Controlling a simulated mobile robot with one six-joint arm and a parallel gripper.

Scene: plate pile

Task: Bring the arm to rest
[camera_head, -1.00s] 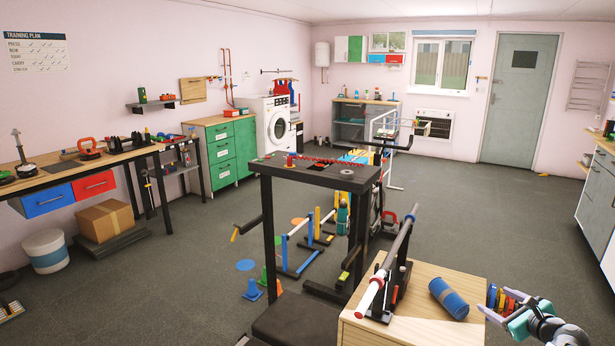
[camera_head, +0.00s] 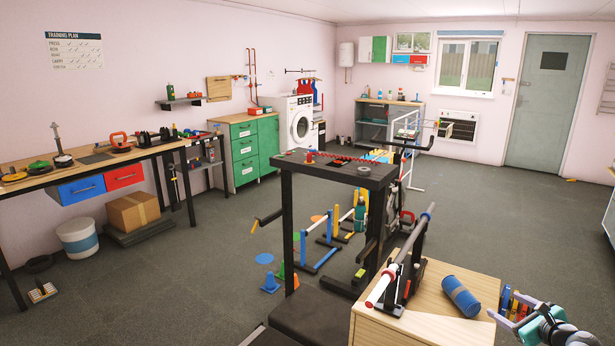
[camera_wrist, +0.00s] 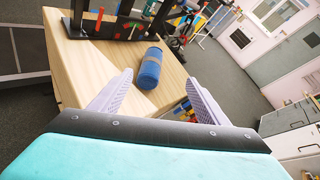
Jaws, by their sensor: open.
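My gripper (camera_head: 507,321) is at the lower right of the head view, beside the right edge of a light wooden cabinet (camera_head: 428,312). In the wrist view my gripper (camera_wrist: 160,98) shows two pale ribbed fingers spread apart with nothing between them. A blue cylinder (camera_head: 460,297) lies on its side on the cabinet top. It also shows in the wrist view (camera_wrist: 150,68), beyond the fingertips and apart from them.
A bar with a red and white end (camera_head: 380,288) rests on a black stand on the cabinet. A black table (camera_head: 338,172) stands to the left. Several coloured items (camera_head: 517,303) sit right of the cabinet. Grey floor (camera_head: 180,280) is open at left.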

